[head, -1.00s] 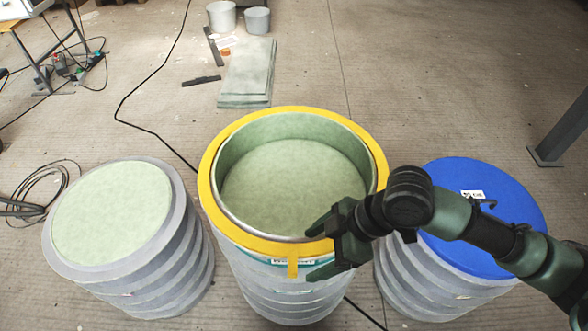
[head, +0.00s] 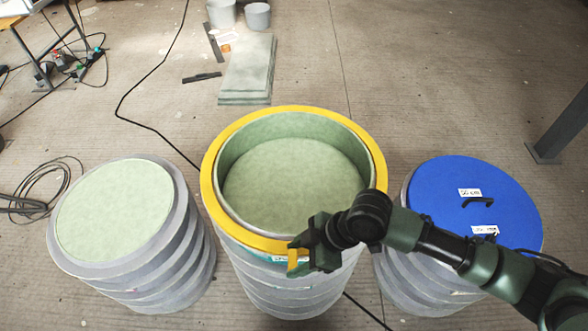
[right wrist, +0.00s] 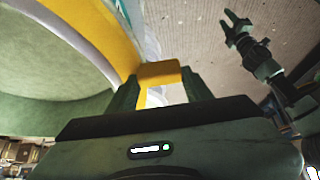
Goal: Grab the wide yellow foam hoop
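The wide yellow foam hoop (head: 211,165) lies flat around the rim of the middle ribbed grey mould (head: 290,290). A short yellow tab hangs from its near side. My right gripper (head: 293,258) is at this tab. In the right wrist view the tab of the hoop (right wrist: 158,73) fills the space between the two fingertips (right wrist: 160,82), which look shut on it. The arm covers the hoop's near right part. My left gripper is out of the head view; the right wrist view shows it (right wrist: 245,28) off to the side, fingers apart and empty.
A ribbed mould with a pale green top (head: 115,210) stands left. One with a blue lid (head: 450,190) stands right, partly under my right arm. Green boards (head: 248,70) and grey buckets (head: 222,14) are behind. Cables cross the floor; a dark post (head: 565,130) stands right.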

